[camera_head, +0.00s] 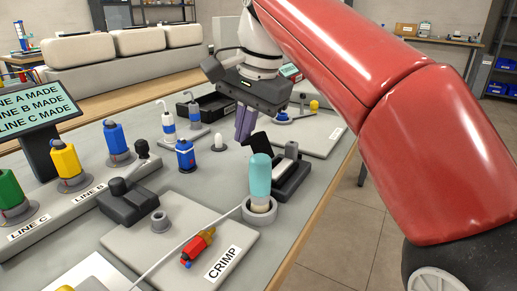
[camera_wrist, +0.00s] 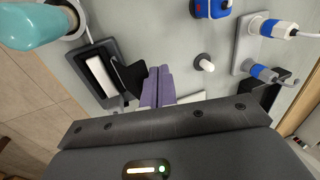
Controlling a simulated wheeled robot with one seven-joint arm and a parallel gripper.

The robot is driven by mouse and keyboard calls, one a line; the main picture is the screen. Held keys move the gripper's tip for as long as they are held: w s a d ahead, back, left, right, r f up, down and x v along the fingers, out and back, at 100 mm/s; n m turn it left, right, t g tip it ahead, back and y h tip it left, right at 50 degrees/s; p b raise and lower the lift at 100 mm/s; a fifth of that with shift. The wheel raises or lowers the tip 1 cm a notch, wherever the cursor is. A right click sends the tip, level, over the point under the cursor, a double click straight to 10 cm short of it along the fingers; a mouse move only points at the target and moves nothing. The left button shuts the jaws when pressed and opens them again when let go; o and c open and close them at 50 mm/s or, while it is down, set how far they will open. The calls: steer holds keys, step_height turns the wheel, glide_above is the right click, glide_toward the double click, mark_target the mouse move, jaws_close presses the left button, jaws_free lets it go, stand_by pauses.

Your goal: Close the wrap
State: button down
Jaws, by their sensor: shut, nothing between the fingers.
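The wrap looks to be the black tray-like fixture (camera_head: 294,178) at the table's right side, with a raised black flap (camera_head: 258,143) at its left. The wrist view shows the fixture (camera_wrist: 112,98) with a pale bar inside and the flap (camera_wrist: 132,76) standing open on the side toward my fingers. My gripper (camera_head: 243,136) points down behind the flap in the head view. In the wrist view its purple fingers (camera_wrist: 158,72) are together and empty, close beside the flap. I cannot tell whether they touch it.
A teal-topped bottle (camera_head: 261,175) stands in a grey ring just in front of the fixture. A CRIMP board (camera_head: 170,256) with a red-yellow connector lies nearer. A blue connector (camera_head: 185,155) and a white peg (camera_head: 218,142) stand left of the fixture.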

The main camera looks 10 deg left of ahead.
mark_target(259, 138)
stand_by(0.3)
steer(key=shift+s+d+r, duration=0.3)
steer(key=shift+d+r, duration=0.05)
steer(key=shift+d, duration=0.35)
steer(key=shift+p, duration=0.3)
steer(key=shift+s+d+r+p, duration=0.15)
steer(key=shift+d+r+p, duration=0.2)
steer(key=shift+d, duration=0.2)
steer(key=shift+s+d+r, duration=0.1)
steer(key=shift+d+r, duration=0.05)
steer(key=shift+s+d, duration=0.1)
steer(key=shift+d, duration=0.15)
